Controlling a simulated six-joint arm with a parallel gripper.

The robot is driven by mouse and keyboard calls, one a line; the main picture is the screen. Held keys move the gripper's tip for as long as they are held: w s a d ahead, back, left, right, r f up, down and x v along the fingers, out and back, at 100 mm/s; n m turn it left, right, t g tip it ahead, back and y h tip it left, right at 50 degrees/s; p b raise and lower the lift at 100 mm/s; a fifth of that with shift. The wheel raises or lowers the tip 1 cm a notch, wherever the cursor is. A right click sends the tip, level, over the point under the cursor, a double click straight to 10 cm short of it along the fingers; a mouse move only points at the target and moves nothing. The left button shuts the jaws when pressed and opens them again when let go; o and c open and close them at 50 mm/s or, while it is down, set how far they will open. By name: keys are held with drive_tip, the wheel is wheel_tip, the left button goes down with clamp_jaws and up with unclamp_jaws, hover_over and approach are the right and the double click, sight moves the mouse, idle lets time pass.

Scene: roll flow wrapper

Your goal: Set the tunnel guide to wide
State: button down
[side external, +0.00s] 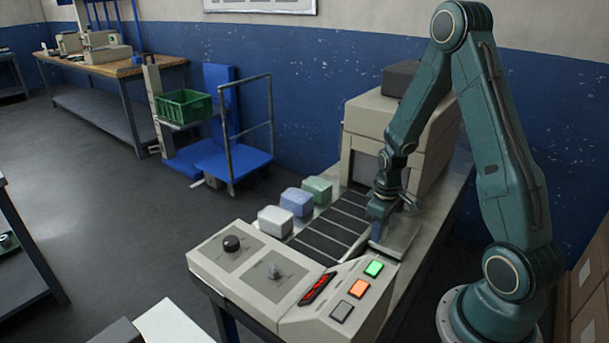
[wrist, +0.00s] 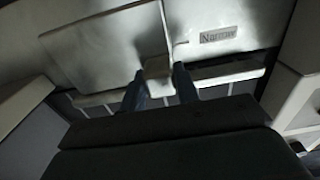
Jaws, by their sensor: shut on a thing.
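The tunnel guide (side external: 400,236) is a pale metal plate beside the right side of the dark conveyor, in front of the wrapper's tunnel. In the wrist view a small pale tab (wrist: 158,68) stands at the edge of its plate. A label reading "Narrow" (wrist: 218,35) is on the plate just right of the tab, with a short dark mark beside it. My gripper (side external: 377,222) reaches down at the guide. In the wrist view its two dark fingers (wrist: 163,82) are on either side of the tab, shut on it. No "wide" label is readable.
The conveyor (side external: 325,235) leads into the beige wrapper housing (side external: 385,135). A white, a blue and a green block (side external: 316,188) sit along its left side. The control panel in front has a black knob (side external: 231,243), a switch and lit green and orange buttons (side external: 373,268).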

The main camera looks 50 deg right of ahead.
drive_tip(key=shift+s, duration=0.25)
drive_tip(key=c, duration=1)
unclamp_jaws()
drive_tip(key=shift+c, duration=0.2)
drive_tip(key=shift+w, duration=0.1)
wheel_tip(320, 180, up, 14)
drive_tip(key=shift+f, duration=0.1)
drive_tip(key=s+a+r+t, duration=0.2)
drive_tip(key=s+a+r, duration=0.3)
drive_tip(key=a+r, duration=0.2)
drive_tip(key=s+a+r+t, duration=0.3)
drive_tip(key=s+a+r, duration=0.3)
drive_tip(key=a, duration=0.5)
drive_tip(key=shift+r+t, duration=0.3)
drive_tip(key=shift+r, duration=0.25)
